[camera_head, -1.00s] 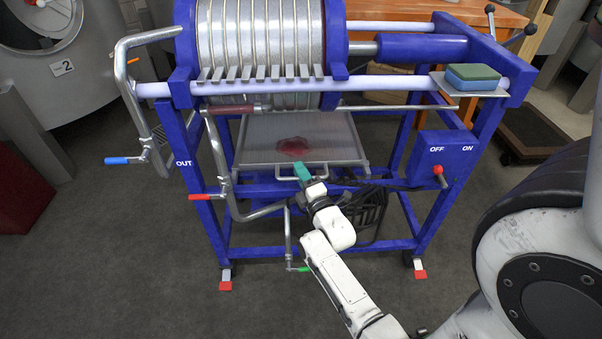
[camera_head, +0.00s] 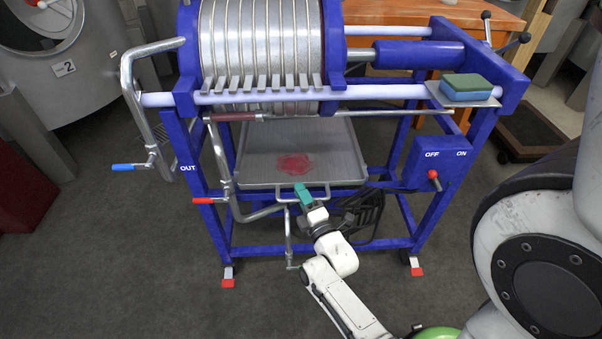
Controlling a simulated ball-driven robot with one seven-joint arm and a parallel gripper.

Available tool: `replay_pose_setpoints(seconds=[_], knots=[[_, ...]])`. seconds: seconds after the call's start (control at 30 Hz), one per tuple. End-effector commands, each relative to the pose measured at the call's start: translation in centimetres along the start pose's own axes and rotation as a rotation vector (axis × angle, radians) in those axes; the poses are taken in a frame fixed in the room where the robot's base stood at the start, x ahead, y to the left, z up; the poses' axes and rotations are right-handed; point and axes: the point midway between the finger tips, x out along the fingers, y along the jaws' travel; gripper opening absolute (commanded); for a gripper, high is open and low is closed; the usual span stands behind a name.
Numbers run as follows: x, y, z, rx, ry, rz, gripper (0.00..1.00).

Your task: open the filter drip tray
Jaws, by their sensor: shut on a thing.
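The filter drip tray (camera_head: 262,171) is a flat grey metal tray with a red puddle (camera_head: 294,163) on it. It sits under the ribbed filter drum in the blue frame and sticks out some way toward me at the front. Its bar handle (camera_head: 277,205) runs along the front edge. My gripper (camera_head: 302,190), with teal fingers, is at the middle of this handle and shut on it. The fingers hide part of the handle. The tray's back end is hidden under the drum.
The blue filter frame (camera_head: 228,239) stands around the tray. Pipes with a red-handled valve (camera_head: 205,200) and a blue-handled valve (camera_head: 131,166) are at the left. A switch box (camera_head: 438,163) is at the right. A sponge (camera_head: 467,87) lies on a ledge above. The floor in front is clear.

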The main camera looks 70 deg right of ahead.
Motion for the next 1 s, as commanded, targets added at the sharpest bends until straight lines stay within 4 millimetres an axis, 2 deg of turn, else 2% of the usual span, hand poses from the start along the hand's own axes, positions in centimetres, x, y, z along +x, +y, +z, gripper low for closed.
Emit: replay_pose_setpoints(seconds=[0.03,0.2,0.4,0.5,0.7,1.0], knots=[[-1.6,0.8,-0.5,0.002,0.0,-0.011,0.0],[-6.7,1.6,-2.6,0.001,-0.001,-0.01,0.0],[-11.8,2.4,-4.8,0.002,-0.001,-0.008,0.0],[-13.7,2.7,-5.6,0.001,-0.001,-0.006,0.0],[-16.3,3.2,-6.7,0.0,0.0,-0.005,0.0],[-17.3,3.4,-7.2,0.0,0.001,-0.004,0.0]])
